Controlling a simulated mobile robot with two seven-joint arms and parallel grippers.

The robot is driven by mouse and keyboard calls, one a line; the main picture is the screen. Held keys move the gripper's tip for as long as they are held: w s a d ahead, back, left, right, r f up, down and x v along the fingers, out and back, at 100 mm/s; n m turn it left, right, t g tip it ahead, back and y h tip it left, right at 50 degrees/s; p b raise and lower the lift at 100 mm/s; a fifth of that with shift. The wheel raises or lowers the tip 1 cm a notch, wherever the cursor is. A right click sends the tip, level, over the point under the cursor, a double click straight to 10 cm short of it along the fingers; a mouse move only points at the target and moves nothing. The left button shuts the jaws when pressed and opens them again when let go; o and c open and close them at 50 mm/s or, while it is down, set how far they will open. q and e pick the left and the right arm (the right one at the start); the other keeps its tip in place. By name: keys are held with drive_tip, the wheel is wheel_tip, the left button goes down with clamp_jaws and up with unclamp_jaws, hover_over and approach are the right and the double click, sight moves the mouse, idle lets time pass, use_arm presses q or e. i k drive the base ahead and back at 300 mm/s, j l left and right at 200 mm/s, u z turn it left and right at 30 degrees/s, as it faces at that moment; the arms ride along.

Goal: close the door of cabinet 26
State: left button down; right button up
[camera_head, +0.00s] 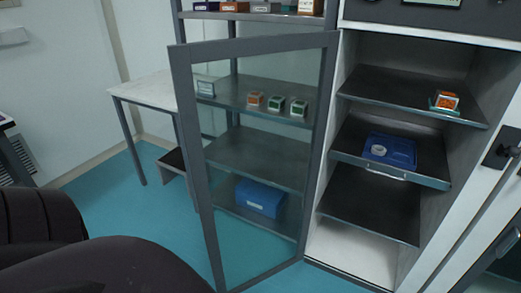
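A glass door with a grey frame (188,130) stands wide open, swung out to the left of a white cabinet (338,262). Its right edge meets the cabinet's left side. The cabinet's inside is exposed, with several dark shelves (372,195). No number 26 can be read in this view, so I cannot confirm which cabinet this is. Neither gripper is in view; only dark parts of my own arm show at the lower left, apart from the door in the picture.
Inside the cabinet are a blue tray (405,150) and a small orange-topped box (446,101). Behind the glass, a grey rack holds small boxes and a blue bin (260,198). A white table (150,92) stands left. Teal floor (120,215) is free left of the door.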

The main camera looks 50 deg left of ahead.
sight(181, 56)
drive_tip(key=j+z, duration=0.1)
drive_tip(key=j, duration=0.45)
drive_tip(key=k+j+z, duration=0.1)
drive_tip(key=j, duration=0.45)
drive_tip(key=k+j+z, duration=0.1)
drive_tip(key=j, duration=0.45)
drive_tip(key=k+j+z, duration=0.15)
drive_tip(key=j, duration=0.4)
drive_tip(key=k+j+z, duration=0.1)
drive_tip(key=j, duration=0.45)
drive_tip(key=k+j+z, duration=0.1)
drive_tip(key=j, duration=0.4)
drive_tip(key=k+j+z, duration=0.1)
drive_tip(key=k+j, duration=0.2)
drive_tip(key=j, duration=0.2)
drive_tip(key=k+j+z, duration=0.1)
drive_tip(key=j, duration=0.35)
drive_tip(key=k, duration=0.1)
